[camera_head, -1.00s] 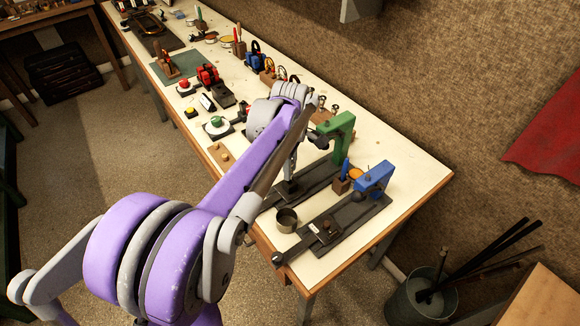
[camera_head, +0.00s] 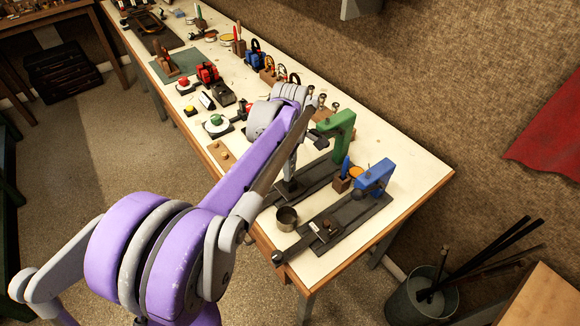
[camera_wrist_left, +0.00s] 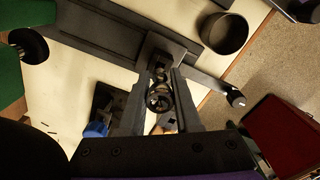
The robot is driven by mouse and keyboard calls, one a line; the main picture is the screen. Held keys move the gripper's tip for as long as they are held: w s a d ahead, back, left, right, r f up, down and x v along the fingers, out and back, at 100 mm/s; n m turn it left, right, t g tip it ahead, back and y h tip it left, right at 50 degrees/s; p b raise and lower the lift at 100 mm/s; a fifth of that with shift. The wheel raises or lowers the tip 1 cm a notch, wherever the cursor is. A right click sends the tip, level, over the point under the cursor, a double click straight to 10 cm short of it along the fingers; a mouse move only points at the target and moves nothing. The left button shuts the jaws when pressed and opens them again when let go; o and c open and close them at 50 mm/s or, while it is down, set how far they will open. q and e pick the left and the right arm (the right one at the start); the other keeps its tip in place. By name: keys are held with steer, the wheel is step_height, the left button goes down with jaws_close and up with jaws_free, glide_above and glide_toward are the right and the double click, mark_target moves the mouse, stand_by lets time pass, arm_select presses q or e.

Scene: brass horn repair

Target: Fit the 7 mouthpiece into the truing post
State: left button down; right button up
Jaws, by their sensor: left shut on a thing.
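My left gripper (camera_head: 288,186) reaches down over the dark base in front of the green press (camera_head: 338,128). In the left wrist view its fingers (camera_wrist_left: 162,78) are shut on a small dark metallic mouthpiece (camera_wrist_left: 159,99), seen end-on with a round rim. Beyond the fingertips is a dark square block (camera_wrist_left: 165,50) on the base, with a lever ending in a ball knob (camera_wrist_left: 236,99). The fingers hide the mouthpiece's lower end, so I cannot tell whether it touches the block. I cannot make out a number on it or pick out the truing post for certain. My right gripper is not in view.
A metal cup (camera_head: 287,219) stands near the bench front, also in the left wrist view (camera_wrist_left: 226,33). The blue press (camera_head: 374,178) stands to the right, with a blue-handled tool in a wooden block (camera_head: 341,185) between the presses. Several small items crowd the bench farther left.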

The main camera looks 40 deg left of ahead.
arm_select(q)
steer(key=shift+f+b, duration=0.6)
steer(key=shift+f, duration=0.6)
steer(key=c, duration=0.5)
jaws_free()
step_height(320, 180, up, 11)
steer(key=shift+f+p, duration=0.1)
steer(key=shift+p, duration=0.2)
steer(key=shift+f, duration=0.1)
